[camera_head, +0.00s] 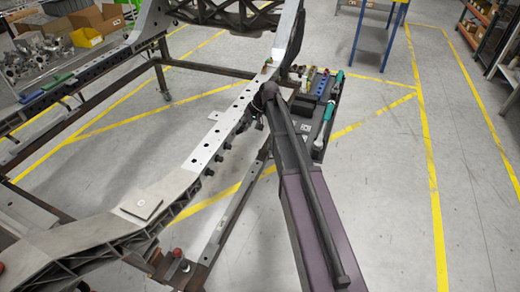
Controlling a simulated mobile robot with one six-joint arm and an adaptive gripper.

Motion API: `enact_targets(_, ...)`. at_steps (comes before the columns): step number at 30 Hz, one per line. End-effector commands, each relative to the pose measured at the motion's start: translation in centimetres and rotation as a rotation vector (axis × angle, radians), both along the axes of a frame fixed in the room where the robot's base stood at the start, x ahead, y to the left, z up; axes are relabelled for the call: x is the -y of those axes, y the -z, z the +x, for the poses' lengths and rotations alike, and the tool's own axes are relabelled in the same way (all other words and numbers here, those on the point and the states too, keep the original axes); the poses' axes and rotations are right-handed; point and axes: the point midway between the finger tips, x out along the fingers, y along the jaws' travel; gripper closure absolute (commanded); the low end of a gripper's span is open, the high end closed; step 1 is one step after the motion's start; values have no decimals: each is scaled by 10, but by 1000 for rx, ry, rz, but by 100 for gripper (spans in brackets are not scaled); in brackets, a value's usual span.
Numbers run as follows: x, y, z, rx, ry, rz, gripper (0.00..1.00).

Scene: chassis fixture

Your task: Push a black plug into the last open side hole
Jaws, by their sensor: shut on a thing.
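The pale metal chassis rail (192,163) runs from the lower left to the upper middle, with a row of dark holes along its top face. Several black plugs (208,172) stick out of its right side face, below the gripper in the picture. My gripper (249,121) is small and dark at the rail's right side, beyond these plugs. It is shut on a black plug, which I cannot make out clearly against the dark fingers. The side hole there is hidden by my gripper and arm, and I cannot tell whether the plug touches the rail.
A dark tool tray (310,134) with a green-handled tool (327,113) and small parts stands just right of my arm. Cardboard boxes (100,20) and metal parts stand upper left. The floor at right is clear.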

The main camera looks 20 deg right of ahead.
Motion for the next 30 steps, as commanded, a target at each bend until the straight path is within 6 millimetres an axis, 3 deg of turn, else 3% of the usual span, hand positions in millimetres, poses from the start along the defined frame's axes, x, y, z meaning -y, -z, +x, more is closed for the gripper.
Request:
enact_targets(1, 1, 13, -2, 9, 11, 35, 89)
enact_targets(6, 1, 23, -3, 45, 51, 163, 89)
enact_targets(30, 26, 57, -12, 267, 247, 686, 89)
